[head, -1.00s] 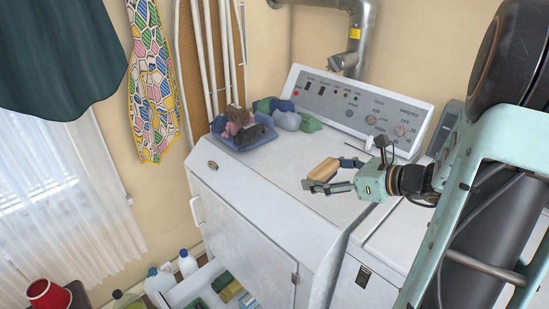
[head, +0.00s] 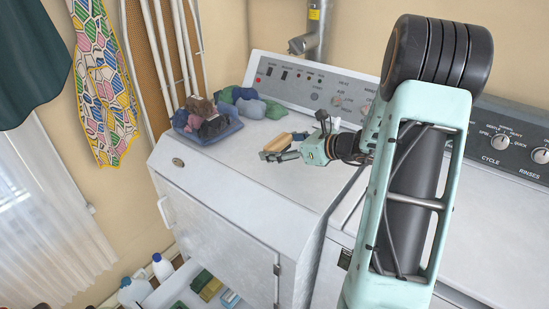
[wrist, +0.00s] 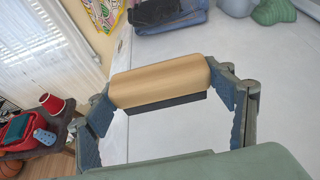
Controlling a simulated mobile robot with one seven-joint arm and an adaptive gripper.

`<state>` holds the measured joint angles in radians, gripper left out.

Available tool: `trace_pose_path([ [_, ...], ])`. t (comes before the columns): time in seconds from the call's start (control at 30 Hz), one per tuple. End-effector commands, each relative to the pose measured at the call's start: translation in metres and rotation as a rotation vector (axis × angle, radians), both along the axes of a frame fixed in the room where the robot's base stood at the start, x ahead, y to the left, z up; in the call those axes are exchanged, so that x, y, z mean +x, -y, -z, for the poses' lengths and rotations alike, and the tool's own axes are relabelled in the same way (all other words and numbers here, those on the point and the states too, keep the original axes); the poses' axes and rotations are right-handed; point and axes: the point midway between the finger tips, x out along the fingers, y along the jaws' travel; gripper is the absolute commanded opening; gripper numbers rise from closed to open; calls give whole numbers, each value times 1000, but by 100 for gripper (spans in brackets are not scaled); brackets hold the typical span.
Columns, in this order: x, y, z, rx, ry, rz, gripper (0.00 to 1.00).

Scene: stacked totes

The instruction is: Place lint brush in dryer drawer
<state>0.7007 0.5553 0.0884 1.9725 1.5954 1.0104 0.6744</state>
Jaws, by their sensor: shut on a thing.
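The lint brush (wrist: 160,80) has a tan wooden body with a dark strip along its lower edge. My gripper (wrist: 162,92) is shut on it, one finger at each end. In the head view the brush (head: 277,142) is held above the white dryer top by my gripper (head: 281,149). The dryer drawer (head: 172,291) is pulled out low at the front of the dryer (head: 220,220). It holds several green, yellow and blue items, and its near part is cut off by the frame.
Bottles (head: 162,267) stand left of the drawer. A washer (head: 505,200) is on the right. The dryer top's front is clear.

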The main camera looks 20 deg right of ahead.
Motion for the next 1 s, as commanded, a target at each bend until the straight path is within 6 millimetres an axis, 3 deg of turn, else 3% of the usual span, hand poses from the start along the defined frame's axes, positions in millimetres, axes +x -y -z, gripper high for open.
trace_pose_path([
  [0.2,21,1,25,0,1,-1,50],
  [0.43,30,1,36,0,0,-1,50],
  [0.6,30,1,62,2,-1,0,50],
  [1.0,30,2,70,-1,2,0,50],
])
